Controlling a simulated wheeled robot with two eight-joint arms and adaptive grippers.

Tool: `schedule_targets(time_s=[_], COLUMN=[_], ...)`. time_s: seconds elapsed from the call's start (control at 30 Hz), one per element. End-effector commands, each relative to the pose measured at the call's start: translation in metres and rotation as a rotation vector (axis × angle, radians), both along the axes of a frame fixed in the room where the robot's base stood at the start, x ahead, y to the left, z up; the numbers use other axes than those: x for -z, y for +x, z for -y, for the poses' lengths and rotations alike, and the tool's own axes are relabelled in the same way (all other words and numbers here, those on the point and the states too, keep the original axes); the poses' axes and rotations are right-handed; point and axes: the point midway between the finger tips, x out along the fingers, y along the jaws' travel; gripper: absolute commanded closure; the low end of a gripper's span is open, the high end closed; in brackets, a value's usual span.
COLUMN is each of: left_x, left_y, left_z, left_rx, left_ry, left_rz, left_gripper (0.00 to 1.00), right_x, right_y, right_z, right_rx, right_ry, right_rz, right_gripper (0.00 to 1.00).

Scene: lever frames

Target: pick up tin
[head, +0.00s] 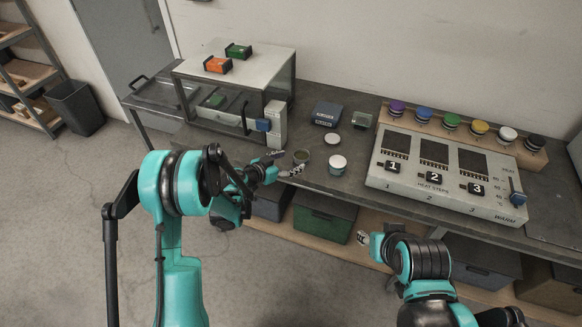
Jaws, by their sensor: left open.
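A small round olive-grey tin (301,156) stands on the dark bench top near its front edge. My left gripper (287,163) is open just left of the tin, with its fingers pointing toward it. It looks close to the tin, but I cannot tell whether they touch. A second round container (337,164) with a pale top stands just right of the tin.
A panel with numbered switches (440,185) takes up the right. Bins (323,218) fill the shelf below.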

Motion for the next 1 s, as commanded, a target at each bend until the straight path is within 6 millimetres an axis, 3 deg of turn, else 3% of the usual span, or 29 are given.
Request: schedule_targets(time_s=[0.57, 0.8, 1.0], left_x=[0.029, 0.027, 0.027], left_y=[0.051, 0.053, 0.053], left_z=[0.040, 0.042, 0.042], left_rx=[-0.001, -0.003, -0.002], left_ry=[0.000, 0.000, -0.001], left_rz=[0.002, 0.002, 0.002], left_gripper=[0.28, 0.28, 0.81], right_x=[0.029, 0.028, 0.028], right_y=[0.000, 0.000, 0.000], right_z=[0.000, 0.000, 0.000], right_rx=[0.000, 0.000, 0.000], right_ry=[0.000, 0.000, 0.000], right_rz=[0.000, 0.000, 0.000], right_gripper=[0.60, 0.60, 0.60])
